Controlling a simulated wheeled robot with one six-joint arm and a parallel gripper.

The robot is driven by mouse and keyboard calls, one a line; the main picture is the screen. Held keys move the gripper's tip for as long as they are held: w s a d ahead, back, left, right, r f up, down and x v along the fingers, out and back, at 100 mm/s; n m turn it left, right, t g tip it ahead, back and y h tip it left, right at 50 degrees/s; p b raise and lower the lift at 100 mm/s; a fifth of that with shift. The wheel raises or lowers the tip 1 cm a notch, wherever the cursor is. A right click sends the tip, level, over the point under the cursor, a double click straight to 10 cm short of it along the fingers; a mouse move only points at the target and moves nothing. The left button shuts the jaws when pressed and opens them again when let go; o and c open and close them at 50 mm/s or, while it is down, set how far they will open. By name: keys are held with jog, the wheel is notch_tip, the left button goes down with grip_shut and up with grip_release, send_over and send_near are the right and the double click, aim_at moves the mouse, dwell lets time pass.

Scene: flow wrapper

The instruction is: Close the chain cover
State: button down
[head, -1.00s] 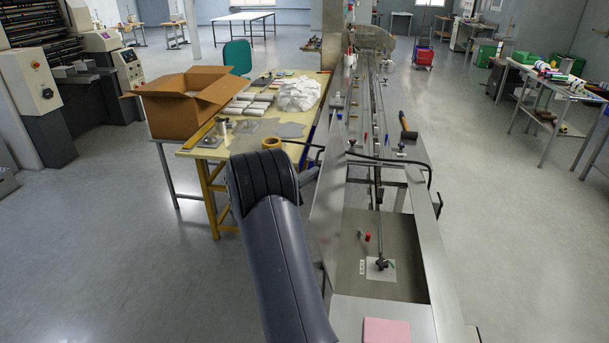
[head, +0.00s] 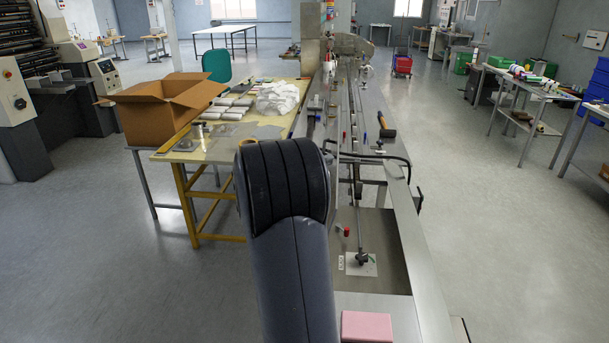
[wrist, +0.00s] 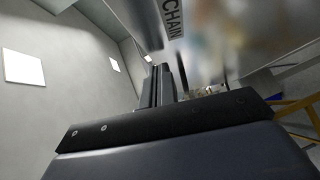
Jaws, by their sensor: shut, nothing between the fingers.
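A shiny metal panel (wrist: 230,40) marked "CHAIN" fills the upper right of the wrist view and looks like the chain cover. It stands tilted, with blurred reflections in it. My gripper (wrist: 157,85) is shut and empty, its fingers pointing at the panel's lower left part. I cannot tell whether they touch it. In the head view my arm hides the gripper and most of the near left side of the wrapper. The long steel machine bed (head: 412,245) shows to the right of my arm, with an open recess in it.
A pink block (head: 366,326) lies on the near end of the machine. A hammer (head: 385,125) and a black hose lie farther along.

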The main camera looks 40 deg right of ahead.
jog(key=s+d+f+m+t+y+b, duration=0.1)
jog(key=s+d+f+m+t+y, duration=0.15)
jog(key=s+d+f, duration=0.35)
jog(key=s+d+f+m+t+y+b, duration=0.2)
jog(key=s+d+f+m+y, duration=0.25)
jog(key=s, duration=0.45)
jog(key=s+d+f+n+b, duration=0.2)
jog(key=f+b, duration=0.3)
jog(key=f, duration=0.4)
jog(key=shift+s+d+h, duration=0.3)
jog(key=shift+d+h, duration=0.1)
jog(key=shift+d, duration=0.4)
jog(key=s+a+r+p, duration=0.1)
jog(key=s+a+r, duration=0.1)
jog(key=r, duration=0.3)
jog(key=s+a+r+p, duration=0.2)
jog(key=a+r, duration=0.1)
jog(key=r, duration=0.3)
jog(key=shift+s+a, duration=0.25)
